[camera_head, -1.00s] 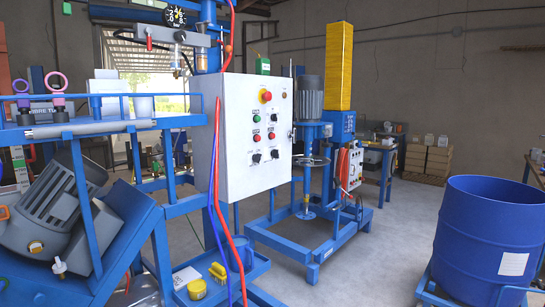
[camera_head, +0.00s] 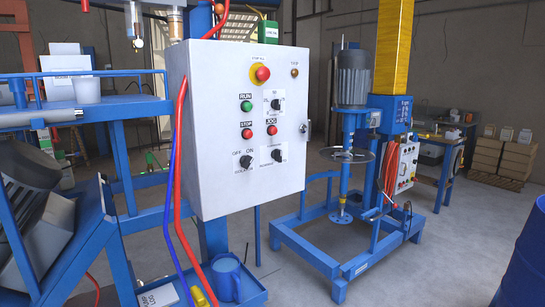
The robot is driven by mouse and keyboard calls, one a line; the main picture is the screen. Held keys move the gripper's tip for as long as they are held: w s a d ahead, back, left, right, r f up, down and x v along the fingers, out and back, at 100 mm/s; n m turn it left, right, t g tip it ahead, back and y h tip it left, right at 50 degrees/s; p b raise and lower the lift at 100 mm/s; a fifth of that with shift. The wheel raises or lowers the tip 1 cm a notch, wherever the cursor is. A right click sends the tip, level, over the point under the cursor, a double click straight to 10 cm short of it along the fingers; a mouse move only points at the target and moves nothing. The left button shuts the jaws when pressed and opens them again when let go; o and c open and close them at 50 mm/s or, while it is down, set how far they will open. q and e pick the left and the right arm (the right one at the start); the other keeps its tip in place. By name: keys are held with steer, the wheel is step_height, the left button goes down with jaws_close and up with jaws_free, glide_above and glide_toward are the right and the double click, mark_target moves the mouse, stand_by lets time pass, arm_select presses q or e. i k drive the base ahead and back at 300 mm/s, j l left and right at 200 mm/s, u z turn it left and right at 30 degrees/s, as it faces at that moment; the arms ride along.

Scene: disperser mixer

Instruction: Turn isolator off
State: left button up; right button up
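A white control box (camera_head: 222,185) on a blue post fills the middle of the view. Its lower left carries a black rotary knob, the isolator (camera_head: 246,161), under the labels OFF and ON; its exact pointer position is too small to tell. Above it are a green RUN button (camera_head: 246,106) and a red STOP button (camera_head: 247,133). A red emergency button on yellow (camera_head: 262,74) sits near the top. Other black knobs (camera_head: 278,105) and a red JOG button (camera_head: 272,130) are to the right. Neither of my grippers is in view.
Red and blue hoses (camera_head: 177,160) hang along the box's left edge. A blue bench (camera_head: 110,112) stands at left. The disperser mixer (camera_head: 352,85) on a blue floor frame stands behind at right. A blue drum (camera_head: 527,255) is at the right edge. Open floor lies at front right.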

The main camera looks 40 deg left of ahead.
mark_target(245, 161)
steer(key=i+l, duration=0.1)
steer(key=i, duration=2.55)
steer(key=i+u, duration=0.1)
steer(key=u, duration=0.3)
steer(key=i+u, duration=0.1)
steer(key=u, duration=0.3)
steer(key=i+u, duration=0.1)
steer(key=u, duration=0.3)
